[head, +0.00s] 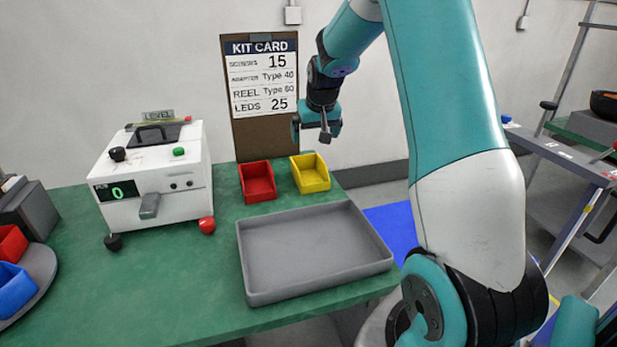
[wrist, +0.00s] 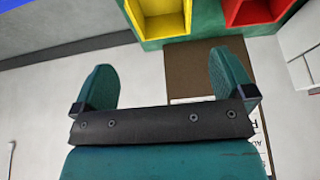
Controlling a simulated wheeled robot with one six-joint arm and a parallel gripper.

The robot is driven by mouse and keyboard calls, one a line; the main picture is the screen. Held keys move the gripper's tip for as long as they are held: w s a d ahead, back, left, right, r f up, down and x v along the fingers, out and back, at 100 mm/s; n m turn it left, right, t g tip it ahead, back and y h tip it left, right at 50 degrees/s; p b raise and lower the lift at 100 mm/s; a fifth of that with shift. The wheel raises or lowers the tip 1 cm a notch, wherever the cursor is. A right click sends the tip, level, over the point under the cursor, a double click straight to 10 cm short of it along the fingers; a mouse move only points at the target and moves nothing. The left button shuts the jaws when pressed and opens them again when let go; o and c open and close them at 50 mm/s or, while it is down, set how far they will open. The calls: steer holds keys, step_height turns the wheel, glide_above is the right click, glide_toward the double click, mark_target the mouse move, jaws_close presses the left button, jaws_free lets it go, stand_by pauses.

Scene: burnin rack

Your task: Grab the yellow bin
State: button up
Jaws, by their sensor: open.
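The yellow bin (head: 310,174) stands on the green table, near its back right corner and just right of a red bin (head: 257,182). My gripper (head: 322,133) is above and slightly right of the yellow bin, apart from it. In the wrist view the two teal fingers of my gripper (wrist: 165,85) are spread wide with nothing between them. The yellow bin (wrist: 162,15) shows at the top of that view, beyond the fingertips and partly cut off by the frame edge. The red bin (wrist: 255,10) is to its right.
A large grey tray (head: 385,262) lies in front of the bins. A white counting machine (head: 150,205) stands to the left. A kit card board (head: 233,140) leans on the wall behind the bins. A turntable with red and blue bins (head: 12,285) is at far left.

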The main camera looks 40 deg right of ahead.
mark_target(307, 175)
steer(key=p+x, duration=0.2)
steer(key=x, duration=1.2)
steer(key=shift+a+f+p, duration=0.1)
steer(key=shift+f+p, duration=0.2)
steer(key=shift+p, duration=0.05)
steer(key=c, duration=0.7)
steer(key=shift+o, duration=0.2)
steer(key=shift+r, duration=0.1)
